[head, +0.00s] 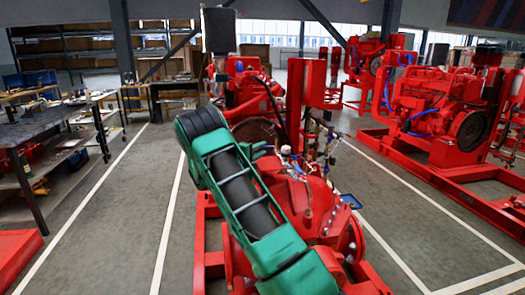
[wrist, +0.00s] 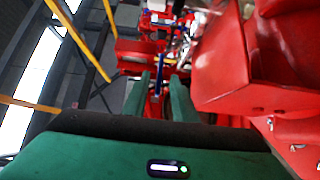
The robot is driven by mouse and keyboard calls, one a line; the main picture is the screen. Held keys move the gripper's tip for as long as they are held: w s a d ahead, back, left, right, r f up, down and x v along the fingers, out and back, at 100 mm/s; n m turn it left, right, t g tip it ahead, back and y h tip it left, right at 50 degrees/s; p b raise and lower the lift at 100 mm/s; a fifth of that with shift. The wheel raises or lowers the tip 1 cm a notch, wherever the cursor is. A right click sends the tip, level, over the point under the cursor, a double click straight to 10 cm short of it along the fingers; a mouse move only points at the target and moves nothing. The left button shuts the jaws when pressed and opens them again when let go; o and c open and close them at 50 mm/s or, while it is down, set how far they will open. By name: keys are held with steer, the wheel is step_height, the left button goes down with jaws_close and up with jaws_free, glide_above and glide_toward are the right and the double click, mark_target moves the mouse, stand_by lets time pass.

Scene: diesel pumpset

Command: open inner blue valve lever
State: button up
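A narrow blue lever (wrist: 159,67) shows in the wrist view, upright in the picture, in the gap between the fingertips of my gripper (wrist: 160,80). The green fingers are apart, with nothing clearly held between them. I cannot tell how far beyond the fingertips the lever lies, or whether they touch it. In the head view, a small blue part (head: 350,201) sits on the right side of the red pumpset (head: 310,205).
Red pump housing (wrist: 235,75) stands close on the right in the wrist view. Small pipes and fittings (head: 322,150) rise from the pumpset in the head view. More red engines (head: 435,110) stand at right, a workbench (head: 40,125) at left. Floor beside the pumpset is clear.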

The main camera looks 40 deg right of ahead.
steer(key=shift+x, duration=1.5)
jaws_close()
steer(key=shift+s+f, duration=0.1)
steer(key=shift+f, duration=0.1)
